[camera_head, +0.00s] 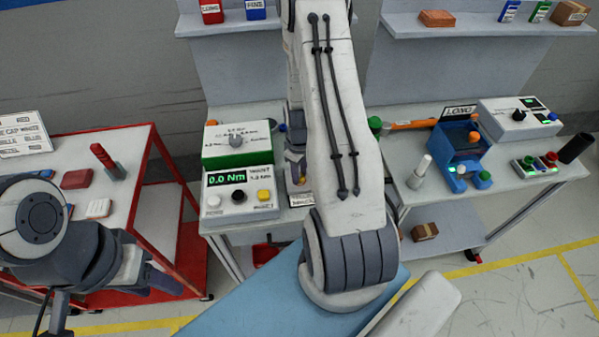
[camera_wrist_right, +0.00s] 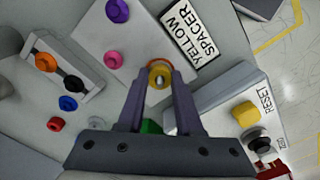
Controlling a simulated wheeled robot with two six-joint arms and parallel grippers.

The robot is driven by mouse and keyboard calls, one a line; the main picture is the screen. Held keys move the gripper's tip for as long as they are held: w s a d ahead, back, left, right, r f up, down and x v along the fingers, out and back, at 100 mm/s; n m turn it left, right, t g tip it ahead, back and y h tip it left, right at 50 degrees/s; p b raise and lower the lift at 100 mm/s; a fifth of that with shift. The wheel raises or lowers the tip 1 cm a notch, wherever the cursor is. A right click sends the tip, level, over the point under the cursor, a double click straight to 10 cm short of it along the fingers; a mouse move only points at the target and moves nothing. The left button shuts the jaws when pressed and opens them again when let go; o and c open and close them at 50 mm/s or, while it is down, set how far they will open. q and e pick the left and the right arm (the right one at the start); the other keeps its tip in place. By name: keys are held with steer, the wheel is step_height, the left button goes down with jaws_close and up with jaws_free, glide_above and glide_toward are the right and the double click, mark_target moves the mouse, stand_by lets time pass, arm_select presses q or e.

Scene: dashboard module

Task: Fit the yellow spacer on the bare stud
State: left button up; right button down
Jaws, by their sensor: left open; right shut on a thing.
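The yellow spacer (camera_wrist_right: 159,74) is a small ring between the fingertips of my right gripper (camera_wrist_right: 160,82), which is shut on it. A pale stud tip seems to show in its hole, and an orange rim lies around its far side. Whether the spacer is seated or held above cannot be told. It sits over a light plate (camera_wrist_right: 132,58) beside the "YELLOW SPACER" label (camera_wrist_right: 190,35). In the head view my right gripper (camera_head: 297,170) is mostly hidden by my right arm. My left gripper (camera_head: 165,284) is open and empty at the lower left, near the red cart.
On the plate are a purple piece (camera_wrist_right: 117,10) and a pink piece (camera_wrist_right: 112,59). The torque meter (camera_head: 238,193) reads 0.0 Nm and stands close to my right gripper. A red cart (camera_head: 150,165) is at left; a bench with a blue fixture (camera_head: 457,150) is at right.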

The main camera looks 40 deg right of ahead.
steer(key=shift+f, duration=0.2)
steer(key=c, duration=0.5)
jaws_free()
steer(key=shift+r, duration=0.1)
step_height(320, 180, up, 10)
steer(key=b, duration=0.1)
steer(key=shift+r+b, duration=0.2)
steer(key=shift+b, duration=0.15)
